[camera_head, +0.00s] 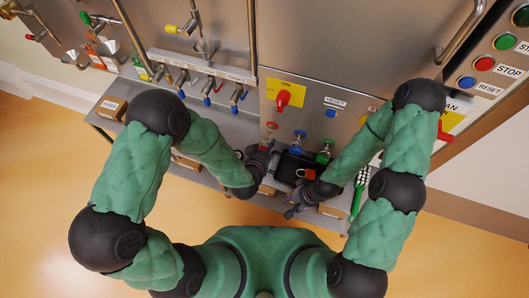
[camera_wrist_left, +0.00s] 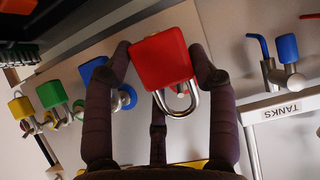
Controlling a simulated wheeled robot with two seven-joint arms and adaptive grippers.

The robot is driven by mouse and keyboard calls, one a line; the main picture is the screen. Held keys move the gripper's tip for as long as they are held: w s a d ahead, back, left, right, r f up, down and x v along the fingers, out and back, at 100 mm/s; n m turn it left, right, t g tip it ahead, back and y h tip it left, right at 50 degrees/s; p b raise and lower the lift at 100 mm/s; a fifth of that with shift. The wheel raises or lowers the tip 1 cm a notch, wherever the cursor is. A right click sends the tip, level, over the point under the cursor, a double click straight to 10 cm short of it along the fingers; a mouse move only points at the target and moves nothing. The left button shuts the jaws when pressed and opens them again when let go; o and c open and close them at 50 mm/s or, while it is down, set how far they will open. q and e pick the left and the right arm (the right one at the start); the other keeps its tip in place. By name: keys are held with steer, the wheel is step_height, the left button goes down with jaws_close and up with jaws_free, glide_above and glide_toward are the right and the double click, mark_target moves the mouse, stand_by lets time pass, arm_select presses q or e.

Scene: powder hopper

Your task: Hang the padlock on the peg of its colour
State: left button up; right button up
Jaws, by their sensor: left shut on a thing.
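In the left wrist view my left gripper (camera_wrist_left: 168,62) is shut on the red padlock (camera_wrist_left: 160,58), its silver shackle pointing down in the picture. In the head view my left gripper (camera_head: 268,150) is at the panel, just below the red peg (camera_head: 271,126); the padlock is hard to make out there. The blue peg (camera_head: 298,135) and green peg (camera_head: 325,146) are to its right.
A black box (camera_head: 290,166) with an orange-red item (camera_head: 306,173) on it stands between the grippers on the grey shelf (camera_head: 228,128). A green brush (camera_head: 358,190) is at right. Tank taps (camera_head: 208,92) project from the panel at left.

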arm_select(q)
steer(key=shift+w+d+f+b, duration=0.2)
steer(key=shift+w+b, duration=0.05)
steer(key=shift+w, duration=0.4)
steer(key=shift+w+d+f+b, duration=0.15)
steer(key=shift+w+d+b, duration=0.1)
steer(key=shift+w, duration=0.35)
steer(key=shift+w+d+f+b, duration=0.15)
steer(key=shift+w+f+b, duration=0.1)
steer(key=shift+w, duration=0.4)
steer(key=o, duration=1.3)
steer(key=v, duration=1.2)
steer(key=shift+w+a, duration=0.1)
